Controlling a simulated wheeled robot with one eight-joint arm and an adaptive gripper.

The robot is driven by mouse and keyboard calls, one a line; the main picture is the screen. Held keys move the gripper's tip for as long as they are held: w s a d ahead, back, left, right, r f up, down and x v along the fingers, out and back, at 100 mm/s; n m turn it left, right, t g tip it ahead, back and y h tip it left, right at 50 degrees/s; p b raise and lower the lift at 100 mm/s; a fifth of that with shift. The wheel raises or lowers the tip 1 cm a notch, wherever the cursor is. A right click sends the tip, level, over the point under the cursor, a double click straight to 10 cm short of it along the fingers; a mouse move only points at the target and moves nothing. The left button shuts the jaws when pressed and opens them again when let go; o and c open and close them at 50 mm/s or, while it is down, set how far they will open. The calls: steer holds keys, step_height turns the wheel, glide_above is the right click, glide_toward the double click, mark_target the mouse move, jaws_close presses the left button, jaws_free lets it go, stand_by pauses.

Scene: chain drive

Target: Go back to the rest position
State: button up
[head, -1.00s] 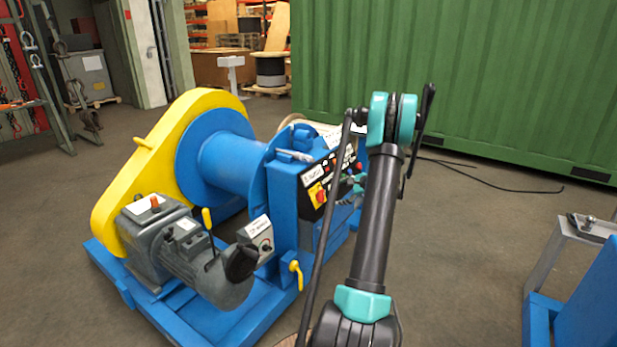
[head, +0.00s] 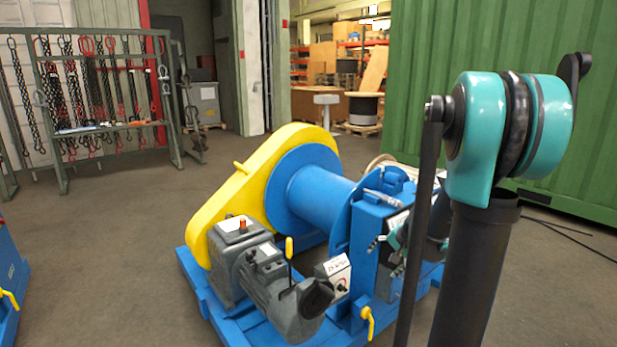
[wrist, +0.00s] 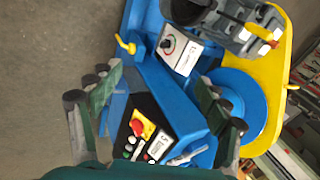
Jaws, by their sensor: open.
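My gripper (wrist: 158,118) is open and empty in the wrist view, its two fingers apart at left and right. Between and beyond the fingers is a control panel with a red-and-yellow switch (wrist: 143,124) on the blue winch machine. In the head view my gripper (head: 385,242) shows small and partly hidden behind my own arm, in front of the winch's control box. The machine has a yellow chain guard (head: 225,195), a blue drum (head: 315,195) and a grey motor (head: 275,290). I cannot tell the gripper's exact distance from the panel.
A green container (head: 600,120) stands behind on the right. A rack with hanging chains (head: 100,90) stands at the back left. Part of another blue machine (head: 10,270) shows at the left edge. The concrete floor (head: 110,240) between is clear.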

steer(key=s+a+f+n+h, duration=0.1)
steer(key=s+n, duration=0.2)
steer(key=s, duration=0.4)
steer(key=s+a+f+n+h, duration=0.1)
steer(key=s+a+n, duration=0.1)
steer(key=s, duration=0.6)
steer(key=s+a+f+n+g+h, duration=0.1)
steer(key=s+a+f+n, duration=0.1)
steer(key=s+n, duration=0.2)
steer(key=s, duration=0.3)
steer(key=shift+s, duration=0.2)
